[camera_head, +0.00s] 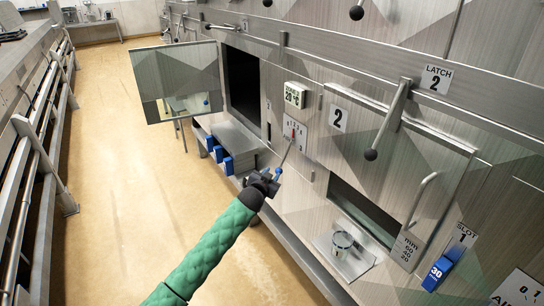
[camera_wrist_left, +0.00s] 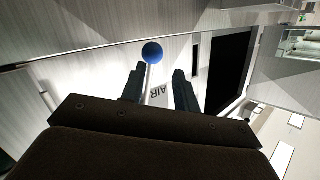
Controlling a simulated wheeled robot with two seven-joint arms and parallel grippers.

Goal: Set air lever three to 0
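The air lever is a thin rod with a blue ball knob (camera_head: 278,171). It slants down and left from a white dial plate (camera_head: 294,131) with a row of small numbers on the machine front. Which air lever this is cannot be read. My left gripper (camera_head: 266,179) is at the knob end. In the left wrist view the gripper's two dark fingers (camera_wrist_left: 158,78) stand apart, with the lever's blue knob (camera_wrist_left: 152,52) just past the tips and the rod running back between them. Contact cannot be told. An "AIR" label (camera_wrist_left: 159,95) shows behind. My right gripper is not in view.
An open panel door (camera_head: 178,82) hangs left of a dark opening (camera_head: 243,82). Right of the dial are hatch 2 with a black-knobbed latch lever (camera_head: 388,120) and a metal ring on a shelf (camera_head: 343,242). Blue blocks (camera_head: 220,155) sit lower left. The aisle floor (camera_head: 120,180) is clear.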

